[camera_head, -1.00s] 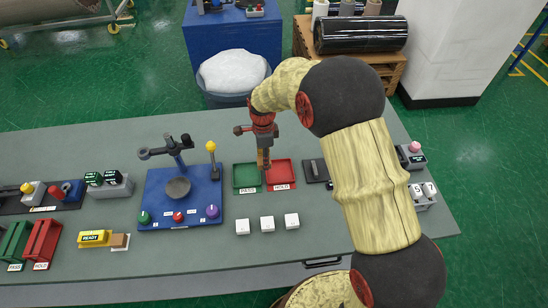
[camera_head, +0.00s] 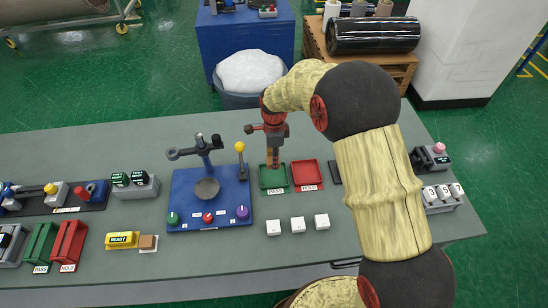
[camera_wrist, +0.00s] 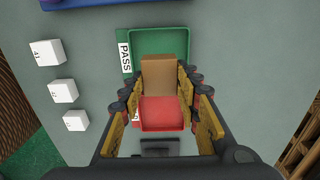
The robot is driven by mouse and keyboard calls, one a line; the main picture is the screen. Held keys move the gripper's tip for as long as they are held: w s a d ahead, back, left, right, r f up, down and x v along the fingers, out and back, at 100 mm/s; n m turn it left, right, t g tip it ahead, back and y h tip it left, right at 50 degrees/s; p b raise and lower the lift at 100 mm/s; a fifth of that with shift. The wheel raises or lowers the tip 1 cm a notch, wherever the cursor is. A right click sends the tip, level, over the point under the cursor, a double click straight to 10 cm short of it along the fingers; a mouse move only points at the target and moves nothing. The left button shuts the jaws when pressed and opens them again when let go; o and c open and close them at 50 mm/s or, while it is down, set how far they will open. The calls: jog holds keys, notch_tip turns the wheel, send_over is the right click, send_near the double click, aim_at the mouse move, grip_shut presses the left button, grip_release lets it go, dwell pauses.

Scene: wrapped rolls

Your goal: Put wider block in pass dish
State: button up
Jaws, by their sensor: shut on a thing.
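The green dish (camera_head: 283,183) labelled PASS lies on the grey bench, left of the red dish (camera_head: 308,172) labelled HOLD. My gripper (camera_head: 273,158) is over the green dish. In the wrist view, a tan block (camera_wrist: 159,72) sits between the fingers of my gripper (camera_wrist: 160,98), which is shut on it. There the green dish (camera_wrist: 160,34) lies beyond the block, and the red dish (camera_wrist: 162,114) shows below it, between the fingers. I cannot tell the height of the block above the dish; its underside is hidden.
Three white cubes (camera_head: 298,224) stand in front of the dishes. A blue panel (camera_head: 192,216) with knobs and levers is to the left. A dark flat item (camera_head: 335,172) lies right of the red dish. A yellow READY block (camera_head: 121,240) is at the front left.

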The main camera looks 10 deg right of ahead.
jog(key=shift+f+b, duration=1.2)
jog(key=shift+f, duration=1.3)
jog(key=shift+f, duration=0.1)
jog(key=shift+f+b, duration=0.55)
jog(key=shift+f, duration=0.75)
jog(key=o, duration=1.2)
jog(key=shift+o, duration=0.6)
notch_tip(320, 180, up, 12)
